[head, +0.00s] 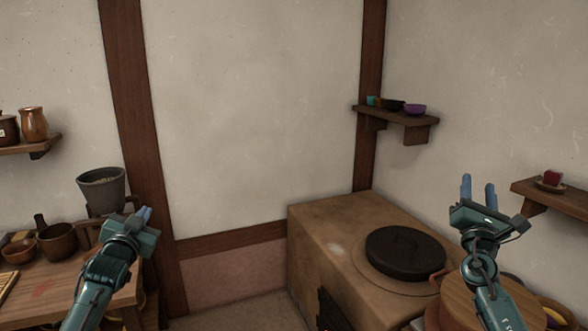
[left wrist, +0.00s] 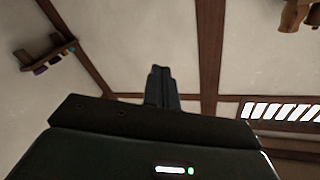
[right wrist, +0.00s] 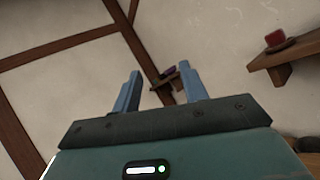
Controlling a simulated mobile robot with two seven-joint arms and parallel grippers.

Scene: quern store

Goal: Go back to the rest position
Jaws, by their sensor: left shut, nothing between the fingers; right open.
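My left gripper (head: 145,214) is raised at the left of the head view, beside a grey pot, with its blue fingers together and nothing between them. The left wrist view shows its dark fingers (left wrist: 162,88) closed against the wall and beams. My right gripper (head: 478,188) is raised at the right of the head view, pointing up, with its two blue fingers apart. The right wrist view shows these fingers (right wrist: 155,92) spread, with only wall and shelves behind them. Neither gripper holds anything.
A clay-coloured block with a dark round plate (head: 405,252) stands at right centre. A wooden table (head: 110,290) with bowls and the grey pot (head: 102,188) is at left. Wall shelves (head: 400,117) hold small bowls; another shelf (head: 560,198) holds a red item. The middle is clear.

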